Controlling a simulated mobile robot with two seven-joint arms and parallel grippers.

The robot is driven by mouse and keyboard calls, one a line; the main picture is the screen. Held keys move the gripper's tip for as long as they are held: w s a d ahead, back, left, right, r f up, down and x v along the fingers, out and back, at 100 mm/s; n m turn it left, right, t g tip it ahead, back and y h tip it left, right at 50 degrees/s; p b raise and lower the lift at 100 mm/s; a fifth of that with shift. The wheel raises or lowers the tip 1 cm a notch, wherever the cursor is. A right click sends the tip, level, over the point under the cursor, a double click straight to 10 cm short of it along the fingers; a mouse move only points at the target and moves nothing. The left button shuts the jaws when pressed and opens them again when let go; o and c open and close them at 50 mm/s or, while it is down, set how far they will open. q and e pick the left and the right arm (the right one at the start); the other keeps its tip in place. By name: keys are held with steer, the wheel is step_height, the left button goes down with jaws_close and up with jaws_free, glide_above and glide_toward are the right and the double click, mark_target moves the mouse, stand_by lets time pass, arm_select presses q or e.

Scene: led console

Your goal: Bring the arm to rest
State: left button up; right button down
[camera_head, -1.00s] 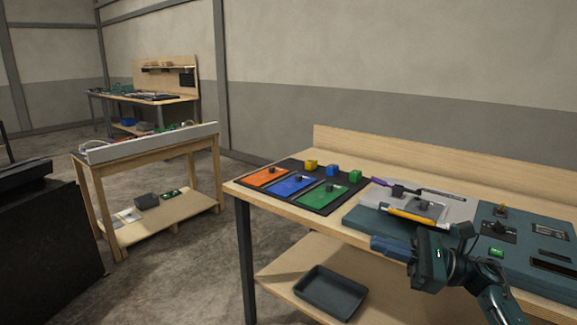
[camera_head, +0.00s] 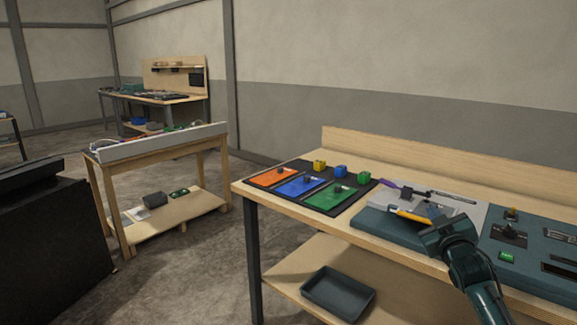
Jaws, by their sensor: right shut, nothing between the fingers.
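My right arm comes in from the lower right, and its gripper (camera_head: 440,229) is over the front of the bench, beside the teal console (camera_head: 535,283). The gripper is shut with nothing in it; its fingertips are hard to make out from here. A tool with a yellow handle (camera_head: 411,216) lies just left of the gripper, on a teal and grey block (camera_head: 376,224). I cannot tell whether the gripper touches it. My left gripper is out of view.
A black board (camera_head: 327,207) holds orange (camera_head: 272,178), blue and green panels, with yellow (camera_head: 319,166), blue and green cubes behind. A tool with a purple end (camera_head: 388,184) lies near the back. A dark tray (camera_head: 338,293) is on the lower shelf. Open floor lies left of the bench.

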steer(key=s+a+f+g+y, duration=0.1)
steer(key=s+a+f+g, duration=0.1)
steer(key=s+a+f, duration=0.35)
steer(key=s+a+f+m+g+y, duration=0.1)
steer(key=s+a+f, duration=0.1)
steer(key=s+f, duration=0.6)
steer(key=s+a+f+g+y, duration=0.1)
steer(key=s+a+f+g, duration=0.2)
steer(key=f, duration=0.6)
steer(key=s+a+f, duration=0.2)
steer(key=s+a, duration=0.1)
steer(key=s, duration=0.4)
steer(key=s+a+f+g+y, duration=0.1)
steer(key=s+a, duration=0.3)
steer(key=s, duration=0.4)
steer(key=s+a+f+m+g+y, duration=0.1)
steer(key=s+a+f, duration=0.2)
steer(key=s, duration=0.5)
steer(key=shift+a+f, duration=0.2)
